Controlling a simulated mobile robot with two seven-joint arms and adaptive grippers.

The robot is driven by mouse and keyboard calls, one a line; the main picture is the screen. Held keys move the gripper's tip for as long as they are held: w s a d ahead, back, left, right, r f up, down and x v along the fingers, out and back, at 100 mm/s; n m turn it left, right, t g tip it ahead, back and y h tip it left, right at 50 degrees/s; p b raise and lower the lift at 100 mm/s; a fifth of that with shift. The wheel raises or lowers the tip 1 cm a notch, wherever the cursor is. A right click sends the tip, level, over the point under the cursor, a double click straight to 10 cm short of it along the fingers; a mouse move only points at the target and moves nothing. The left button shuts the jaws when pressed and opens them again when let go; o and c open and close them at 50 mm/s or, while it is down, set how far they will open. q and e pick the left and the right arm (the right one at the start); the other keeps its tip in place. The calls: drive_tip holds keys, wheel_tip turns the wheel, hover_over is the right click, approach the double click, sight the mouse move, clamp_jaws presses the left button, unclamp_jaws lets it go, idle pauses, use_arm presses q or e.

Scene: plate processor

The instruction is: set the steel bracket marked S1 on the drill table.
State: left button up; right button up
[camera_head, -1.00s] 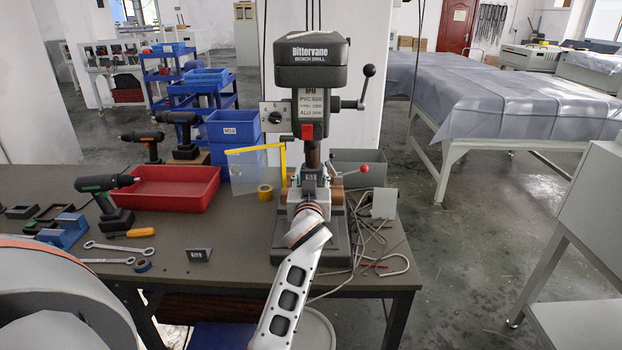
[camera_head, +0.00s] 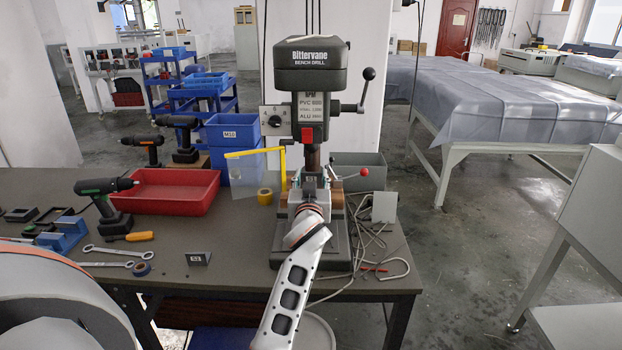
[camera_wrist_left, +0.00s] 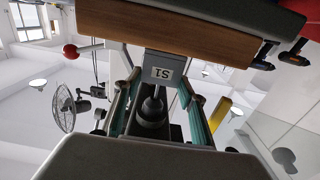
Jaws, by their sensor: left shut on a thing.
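The steel bracket marked S1 (camera_head: 309,185) is at the bench drill, below its chuck, with its label facing me. In the left wrist view the bracket (camera_wrist_left: 162,68) shows its label upside down, between the teal fingers of my left gripper (camera_wrist_left: 158,92). My left gripper (camera_head: 309,197) is shut on the bracket. A brown wooden piece (camera_wrist_left: 165,33) of the drill table area lies right beside the bracket; whether they touch I cannot tell. The drill table is mostly hidden behind my gripper and wrist. My right gripper is not in view.
The bench drill (camera_head: 311,66) has a lever with a red knob (camera_head: 364,172) at right. A yellow arm (camera_head: 255,152) with a clear guard stands left. Cables and a light plate (camera_head: 384,207) lie right. Another small dark bracket (camera_head: 198,258) stands on the bench, near wrenches.

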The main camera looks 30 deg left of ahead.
use_arm(q)
drive_tip(key=shift+f+b, duration=0.3)
drive_tip(key=shift+f, duration=0.05)
idle(0.7)
drive_tip(key=o, duration=1.5)
drive_tip(key=o, duration=0.5)
drive_tip(key=shift+f, duration=0.15)
drive_tip(key=shift+a, duration=0.15)
drive_tip(key=shift+c, duration=0.4)
drive_tip(key=shift+s, duration=0.15)
